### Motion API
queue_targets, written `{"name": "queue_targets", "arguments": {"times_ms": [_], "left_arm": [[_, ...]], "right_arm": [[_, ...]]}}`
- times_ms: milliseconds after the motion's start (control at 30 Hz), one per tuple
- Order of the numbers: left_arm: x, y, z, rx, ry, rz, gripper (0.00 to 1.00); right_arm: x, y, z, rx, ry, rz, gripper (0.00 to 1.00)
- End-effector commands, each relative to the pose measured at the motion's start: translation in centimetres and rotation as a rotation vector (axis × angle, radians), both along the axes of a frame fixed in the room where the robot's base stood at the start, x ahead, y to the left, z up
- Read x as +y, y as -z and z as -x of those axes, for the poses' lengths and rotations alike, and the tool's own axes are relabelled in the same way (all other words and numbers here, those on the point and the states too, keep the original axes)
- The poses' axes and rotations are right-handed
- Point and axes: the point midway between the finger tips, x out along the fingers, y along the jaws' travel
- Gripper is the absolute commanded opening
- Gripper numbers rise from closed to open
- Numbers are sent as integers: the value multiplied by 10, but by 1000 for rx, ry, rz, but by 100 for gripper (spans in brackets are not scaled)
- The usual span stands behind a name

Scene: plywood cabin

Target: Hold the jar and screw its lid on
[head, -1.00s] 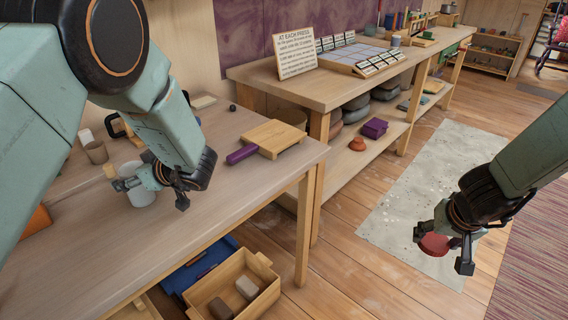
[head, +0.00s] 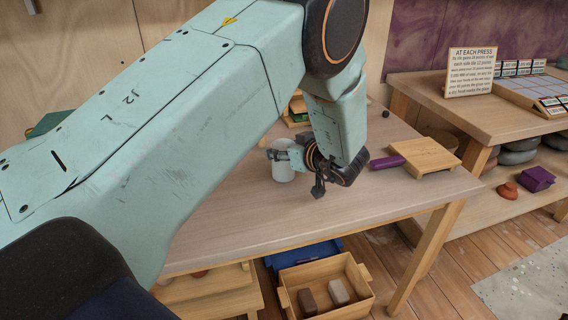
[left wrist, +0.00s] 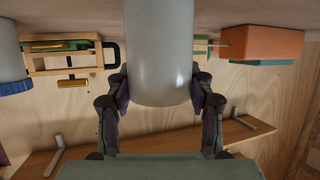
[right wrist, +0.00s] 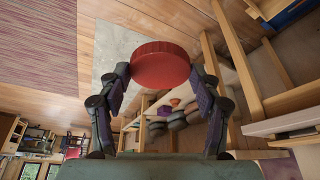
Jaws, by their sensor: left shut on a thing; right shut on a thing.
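The jar (head: 283,172) is a pale grey-white cylinder standing on the wooden table in the head view. My left gripper (head: 296,170) is shut on it from the side. The left wrist view shows the jar (left wrist: 158,55) between both fingers. The lid (right wrist: 160,66) is a red ribbed disc, seen in the right wrist view. My right gripper (right wrist: 160,85) is shut on the lid, with a finger at each side. The right gripper and lid are outside the head view. The jar and lid are apart.
A wooden board (head: 425,156) with a purple-handled tool (head: 387,162) lies right of the jar on the table. Below is a wooden crate (head: 362,287) holding two blocks. An orange block (left wrist: 262,42) shows in the left wrist view. The table front near the jar is clear.

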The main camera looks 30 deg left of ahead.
Motion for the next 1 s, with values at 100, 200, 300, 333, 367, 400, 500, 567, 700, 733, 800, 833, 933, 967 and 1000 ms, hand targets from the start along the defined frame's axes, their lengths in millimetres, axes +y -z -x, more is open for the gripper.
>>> {"name": "queue_targets", "arguments": {"times_ms": [100, 200, 300, 333, 367, 400, 500, 567, 700, 733, 800, 833, 933, 967, 1000], "left_arm": [[1, 1, 0, 0, 0, 1, 32], [1, 1, 0, 0, 0, 1, 24], [1, 0, 0, 0, 0, 0, 18], [1, 0, 0, 0, 0, 0, 18], [1, 0, 0, 0, 0, 0, 18], [1, 0, 0, 0, 0, 0, 18], [1, -2, 0, -1, 0, 0, 18], [1, -6, -1, -2, 1, 0, 18], [1, -30, -1, -4, 0, -1, 18], [1, -36, -1, -5, -1, 0, 18], [1, -51, -1, -5, -1, 0, 18], [1, -57, -1, -4, 1, 0, 18], [1, -75, -1, -2, 0, 0, 18], [1, -80, -1, -3, 0, 1, 18], [1, -85, -1, -2, 0, 1, 18]], "right_arm": [[1, 0, 0, 0, 0, 0, 43], [1, 0, 0, 0, -1, 0, 43], [1, 0, 0, 0, -1, 0, 43], [1, 0, 0, 0, -1, 0, 43], [1, 0, 0, 0, 0, 0, 43], [1, 0, 0, 0, 0, 0, 43], [1, -1, 0, 0, 0, 0, 43], [1, -2, 0, 0, 0, 0, 43], [1, -10, 0, 0, 0, 0, 43], [1, -12, 0, 0, 0, 0, 43], [1, -17, 0, 0, 0, 0, 43], [1, -19, 0, 0, 0, 0, 43], [1, -24, 0, 0, 0, 0, 43], [1, -25, 0, 0, 0, 0, 43], [1, -27, 0, 0, 0, 0, 43]]}}
